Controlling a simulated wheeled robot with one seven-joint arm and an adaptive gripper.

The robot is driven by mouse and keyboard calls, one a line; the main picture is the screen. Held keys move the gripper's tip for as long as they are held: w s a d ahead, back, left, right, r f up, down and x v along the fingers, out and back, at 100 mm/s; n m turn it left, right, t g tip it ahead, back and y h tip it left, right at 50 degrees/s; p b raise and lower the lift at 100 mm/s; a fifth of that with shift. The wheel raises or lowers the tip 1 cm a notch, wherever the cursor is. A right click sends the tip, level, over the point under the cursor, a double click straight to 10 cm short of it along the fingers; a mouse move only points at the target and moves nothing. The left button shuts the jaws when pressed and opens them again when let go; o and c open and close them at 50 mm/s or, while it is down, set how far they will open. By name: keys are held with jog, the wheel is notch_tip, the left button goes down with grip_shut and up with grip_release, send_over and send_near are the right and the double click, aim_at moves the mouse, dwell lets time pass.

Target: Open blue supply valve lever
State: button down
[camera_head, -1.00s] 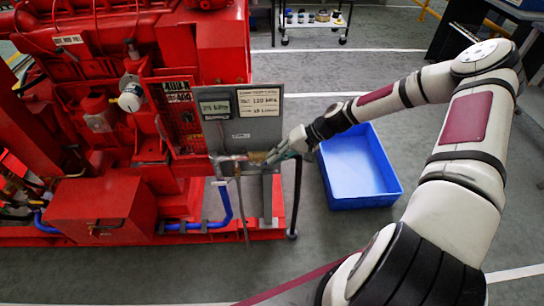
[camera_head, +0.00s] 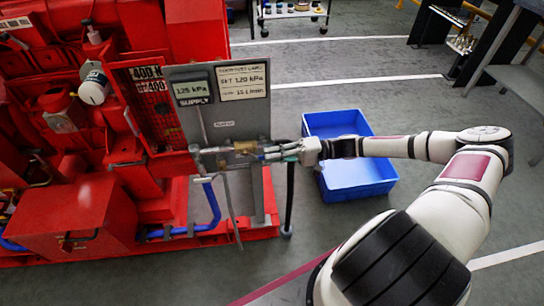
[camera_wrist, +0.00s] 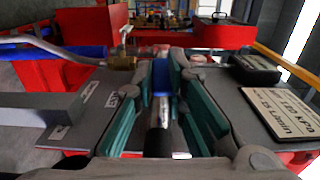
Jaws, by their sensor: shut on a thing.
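My gripper (camera_wrist: 164,95) is shut on the blue lever (camera_wrist: 161,76), whose blue part shows between the teal finger pads in the wrist view. A dark and silver rod section lies nearer the camera between the fingers. In the head view my gripper (camera_head: 272,152) reaches in from the right at the grey panel's lower edge. A brass valve body (camera_head: 243,148) sits just left of the fingertips; a brass fitting (camera_wrist: 121,62) shows left of the fingers in the wrist view. The fingers hide much of the lever, and its exact angle is hard to tell.
The grey panel (camera_head: 232,118) carries a supply display (camera_head: 194,91) reading 125 kPa and a card (camera_head: 242,79) with 120 kPa. A blue hose (camera_head: 212,205) runs below. The red pumpset (camera_head: 80,205) fills the left. A blue crate (camera_head: 358,178) stands on the floor beneath my forearm.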

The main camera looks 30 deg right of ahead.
jog(key=shift+w, duration=0.1)
dwell(0.4)
jog(key=c, duration=1.5)
grip_release()
